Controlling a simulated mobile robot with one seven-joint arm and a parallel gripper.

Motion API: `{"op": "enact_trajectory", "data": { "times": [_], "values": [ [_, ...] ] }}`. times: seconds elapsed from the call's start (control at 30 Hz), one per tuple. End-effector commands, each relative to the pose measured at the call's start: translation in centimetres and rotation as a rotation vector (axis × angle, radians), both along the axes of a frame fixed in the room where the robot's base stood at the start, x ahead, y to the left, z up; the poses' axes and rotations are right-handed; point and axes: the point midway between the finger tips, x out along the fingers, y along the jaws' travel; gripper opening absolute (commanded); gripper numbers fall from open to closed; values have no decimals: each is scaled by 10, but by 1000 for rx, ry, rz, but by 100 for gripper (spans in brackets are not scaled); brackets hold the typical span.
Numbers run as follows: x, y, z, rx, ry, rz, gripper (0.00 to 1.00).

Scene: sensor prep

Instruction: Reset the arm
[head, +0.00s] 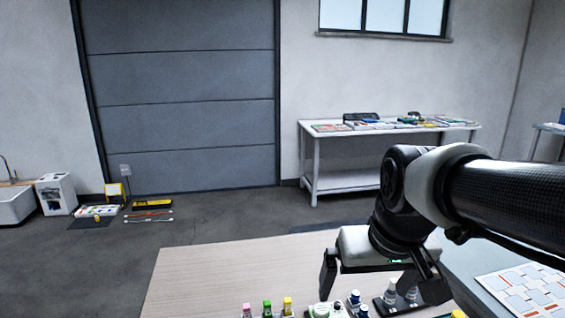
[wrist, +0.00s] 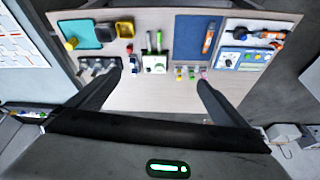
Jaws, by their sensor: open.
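My gripper (head: 380,290) hangs from my arm at the right of the head view, over the wooden table (head: 205,268). Its two dark fingers are spread wide apart with nothing between them. In the wrist view my gripper (wrist: 158,82) shows both fingers apart, with bare tabletop (wrist: 150,100) and small items beyond them. In the head view the fingers partly hide small bottles on the table. I cannot tell whether the fingertips touch anything.
The table holds a teal mat (wrist: 80,34), a blue mat (wrist: 193,38), a blue-and-white panel (wrist: 243,58), a yellow container (wrist: 124,28) and several small bottles (head: 267,308). A white bench (head: 335,147) with items stands by the back wall. Open floor lies left of the table.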

Motion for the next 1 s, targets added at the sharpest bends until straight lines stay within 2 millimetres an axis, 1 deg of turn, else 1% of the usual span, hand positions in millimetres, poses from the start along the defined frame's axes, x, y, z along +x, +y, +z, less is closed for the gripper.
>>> {"op": "enact_trajectory", "data": {
  "times": [0.03,0.1,0.2,0.37,0.4,0.43,0.83,0.9,1.0],
  "values": [
    [-14,0,4,0,-24,-7,98],
    [-29,0,7,-1,-46,-14,98],
    [-49,-1,8,-1,-73,-27,98],
    [-75,-2,6,-3,-116,-44,98],
    [-80,-3,10,-4,-123,-48,98],
    [-78,-2,26,-3,-119,-47,98],
    [-77,-2,114,-3,-116,-46,98],
    [-77,-2,125,-3,-116,-46,98],
    [-77,-2,132,-3,-116,-46,98]
  ]
}}
